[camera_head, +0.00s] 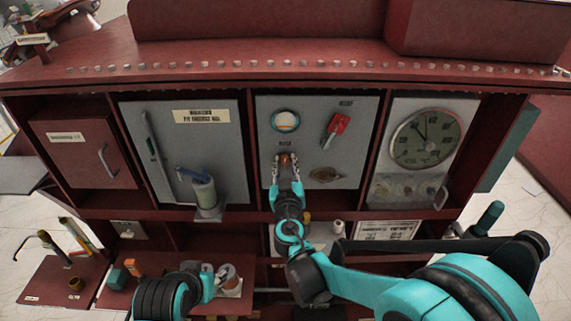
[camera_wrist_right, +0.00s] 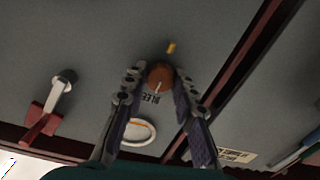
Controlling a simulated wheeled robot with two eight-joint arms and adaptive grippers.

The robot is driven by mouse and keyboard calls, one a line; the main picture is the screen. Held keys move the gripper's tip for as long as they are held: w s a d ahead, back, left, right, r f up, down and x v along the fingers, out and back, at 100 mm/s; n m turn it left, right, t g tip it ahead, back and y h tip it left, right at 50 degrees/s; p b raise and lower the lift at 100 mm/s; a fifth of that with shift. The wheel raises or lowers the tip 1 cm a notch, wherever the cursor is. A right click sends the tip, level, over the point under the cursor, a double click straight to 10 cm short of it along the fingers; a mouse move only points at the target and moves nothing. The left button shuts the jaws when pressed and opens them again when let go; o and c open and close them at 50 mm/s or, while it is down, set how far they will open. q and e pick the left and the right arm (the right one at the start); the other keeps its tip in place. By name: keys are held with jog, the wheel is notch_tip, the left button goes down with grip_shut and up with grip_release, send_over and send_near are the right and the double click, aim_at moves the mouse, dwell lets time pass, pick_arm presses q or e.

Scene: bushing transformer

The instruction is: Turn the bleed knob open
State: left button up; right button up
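The bleed knob (camera_head: 287,160) is a small round orange-brown knob on the grey centre panel (camera_head: 264,110), below a round sight glass (camera_head: 285,120). In the right wrist view the knob (camera_wrist_right: 160,75) has a pale line on its face, with "BLEED" lettering beside it and a small yellow mark (camera_wrist_right: 171,47) beyond. My right gripper (camera_head: 286,163) reaches up to the panel, with one finger on each side of the knob. In the wrist view the fingers (camera_wrist_right: 159,82) are spread around it, with a narrow gap visible. Only links of my left arm show at the lower left.
A large gauge (camera_head: 425,137) is to the right. A panel with a grey-green cylinder (camera_head: 204,190) is to the left. Small items stand on the lower shelves.

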grip_shut()
jog(key=shift+n, duration=0.4)
jog(key=n+b, duration=0.1)
jog(key=n, duration=0.1)
jog(key=shift+n, duration=0.4)
jog(key=n, duration=0.4)
jog(key=shift+b, duration=0.3)
jog(key=n, duration=0.4)
jog(key=shift+n+b, duration=0.3)
jog(key=shift+n, duration=0.1)
jog(key=shift+a+n+h+b, duration=0.1)
jog(key=shift+n+h+b, duration=0.2)
jog(key=shift+n, duration=2.2)
